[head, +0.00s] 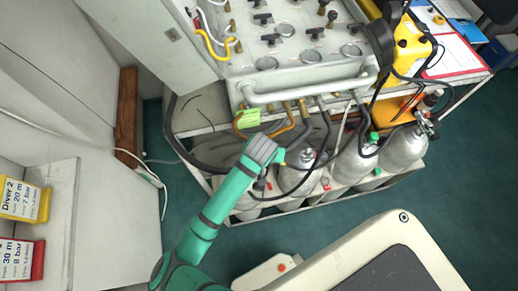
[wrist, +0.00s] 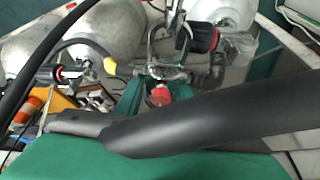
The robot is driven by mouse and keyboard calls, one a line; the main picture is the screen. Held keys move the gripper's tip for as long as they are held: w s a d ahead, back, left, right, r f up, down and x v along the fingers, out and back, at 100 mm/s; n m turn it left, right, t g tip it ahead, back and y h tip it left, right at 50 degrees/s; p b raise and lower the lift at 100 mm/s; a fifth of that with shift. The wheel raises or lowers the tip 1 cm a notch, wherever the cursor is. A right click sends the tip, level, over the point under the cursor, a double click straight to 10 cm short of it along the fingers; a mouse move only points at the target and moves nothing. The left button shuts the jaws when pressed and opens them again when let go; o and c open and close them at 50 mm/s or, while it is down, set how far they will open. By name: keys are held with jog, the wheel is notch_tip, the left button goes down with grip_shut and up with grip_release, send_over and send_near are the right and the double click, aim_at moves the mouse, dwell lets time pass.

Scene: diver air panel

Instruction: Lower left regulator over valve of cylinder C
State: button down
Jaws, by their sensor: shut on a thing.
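My gripper (head: 270,154) is at the end of the green arm, above the left part of the cylinder rack in the head view. In the wrist view, the green jaws (wrist: 130,97) are partly hidden by a large dark shape. They are shut on the regulator (wrist: 166,50), whose metal yoke loop points away from the camera and whose red knob (wrist: 160,96) sits near the jaws. A valve with a black and red handwheel (wrist: 202,38) is close beside the yoke; I cannot tell whether they touch. Grey cylinders (head: 300,172) stand in the rack. No letter marking cylinder C is readable.
Black and yellow hoses (head: 318,128) loop over the cylinders. A yellow unit (head: 408,45) sits at the right. Green floor (head: 270,233) is free in front of the rack.

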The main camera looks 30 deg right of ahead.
jog(key=w+a+r, duration=0.1)
jog(key=w+a, duration=0.4)
jog(key=a, duration=0.1)
jog(key=shift+w+a+n, duration=0.25)
jog(key=shift+w+n, duration=0.15)
dwell(0.5)
jog(key=shift+w+a, duration=0.1)
jog(key=shift+a, duration=0.1)
jog(key=shift+f, duration=1.8)
dwell(2.0)
jog(key=c, duration=1.1)
grip_release()
jog(key=v, duration=1)
jog(key=shift+r, duration=0.35)
jog(key=shift+a, duration=0.1)
